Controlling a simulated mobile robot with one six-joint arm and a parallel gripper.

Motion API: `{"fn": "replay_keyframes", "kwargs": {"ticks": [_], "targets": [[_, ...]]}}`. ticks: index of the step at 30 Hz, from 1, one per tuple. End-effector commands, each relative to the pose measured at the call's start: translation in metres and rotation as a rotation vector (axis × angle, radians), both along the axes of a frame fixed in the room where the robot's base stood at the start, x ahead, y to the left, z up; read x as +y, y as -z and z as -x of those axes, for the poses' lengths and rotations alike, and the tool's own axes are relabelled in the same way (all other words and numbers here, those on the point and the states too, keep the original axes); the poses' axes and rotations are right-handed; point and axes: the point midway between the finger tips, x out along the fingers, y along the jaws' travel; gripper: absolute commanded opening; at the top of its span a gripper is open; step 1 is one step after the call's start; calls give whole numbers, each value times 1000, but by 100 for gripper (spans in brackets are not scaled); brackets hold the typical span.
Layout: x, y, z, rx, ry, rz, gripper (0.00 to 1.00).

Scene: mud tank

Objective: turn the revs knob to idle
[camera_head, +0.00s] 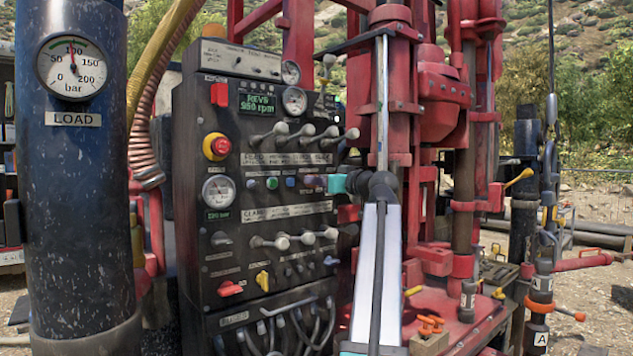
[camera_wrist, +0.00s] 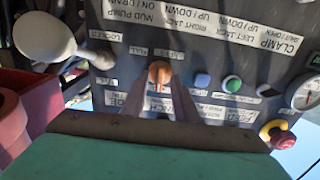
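The dark control panel (camera_head: 200,255) stands left of centre in the head view. Its green display (camera_head: 257,102) reads REVS and an rpm figure, seemingly 950. In the wrist view, upside down, an orange-brown knob (camera_wrist: 159,74) sits on the panel with small labels around it; one seems to read FULL. I take it for the revs knob. The two dark fingers of my gripper (camera_wrist: 160,84) lie on either side of it and seem to touch it. In the head view my turquoise gripper (camera_head: 336,183) reaches the panel's right side, and the knob is mostly hidden. Its exact pointing cannot be told.
Blue and green buttons (camera_head: 271,183) sit left of the knob in the head view. Lever rows are above (camera_head: 282,128) and below (camera_head: 282,242). A red emergency stop (camera_head: 217,146) is at the panel's left. Red rig structure (camera_head: 440,95) stands right.

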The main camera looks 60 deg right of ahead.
Motion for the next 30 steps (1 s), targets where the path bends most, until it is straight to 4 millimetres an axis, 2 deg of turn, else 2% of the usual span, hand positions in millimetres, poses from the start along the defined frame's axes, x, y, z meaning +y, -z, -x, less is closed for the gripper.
{"fn": "replay_keyframes", "kwargs": {"ticks": [5, 11, 30], "targets": [[2, 1, 5, 1, 1, 0, 27], [8, 2, 24, 1, 2, -1, 27], [39, 1, 115, -1, 2, 1, 27]]}}
